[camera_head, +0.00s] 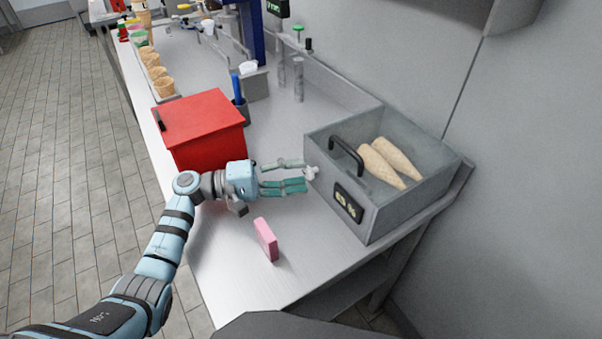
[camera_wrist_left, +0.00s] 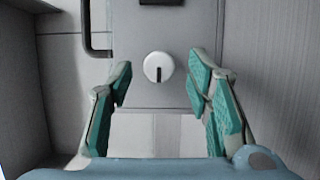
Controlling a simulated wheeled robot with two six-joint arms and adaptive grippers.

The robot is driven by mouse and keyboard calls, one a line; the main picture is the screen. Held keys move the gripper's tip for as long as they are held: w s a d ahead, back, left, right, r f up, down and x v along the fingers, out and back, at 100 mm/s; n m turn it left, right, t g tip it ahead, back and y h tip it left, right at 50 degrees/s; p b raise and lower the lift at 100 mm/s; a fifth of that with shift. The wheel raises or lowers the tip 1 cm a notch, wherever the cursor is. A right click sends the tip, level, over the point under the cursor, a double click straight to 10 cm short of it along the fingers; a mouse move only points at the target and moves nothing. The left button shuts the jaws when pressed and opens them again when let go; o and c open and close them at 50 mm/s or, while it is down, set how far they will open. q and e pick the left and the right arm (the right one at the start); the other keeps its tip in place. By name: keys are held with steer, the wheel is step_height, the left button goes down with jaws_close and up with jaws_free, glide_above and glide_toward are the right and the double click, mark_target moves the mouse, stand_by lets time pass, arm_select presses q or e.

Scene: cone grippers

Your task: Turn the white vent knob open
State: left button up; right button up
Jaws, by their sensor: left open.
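The white vent knob (camera_wrist_left: 158,67) is a round disc with a dark vertical mark on its lower half, on the front face of the grey box (camera_head: 385,217). In the head view the knob (camera_head: 312,173) shows at the left side of the box, just past my left fingertips. My left gripper (camera_head: 298,174) is open and faces the knob. In the left wrist view the fingers (camera_wrist_left: 160,85) stand either side of the knob, with a gap on both sides and no visible contact. My right gripper is not in view.
The box holds two cones (camera_head: 390,163) and has a black handle (camera_head: 346,156) and a display (camera_head: 348,203). A red box (camera_head: 205,122) stands behind my left wrist. A pink block (camera_head: 265,240) stands on the counter (camera_head: 235,275) in front, with bare counter around it.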

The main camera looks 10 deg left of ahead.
arm_select(q)
steer(key=v, duration=1)
steer(key=shift+s+a, duration=0.1)
steer(key=shift+a, duration=0.2)
steer(key=shift+d, duration=0.1)
steer(key=shift+f, duration=0.1)
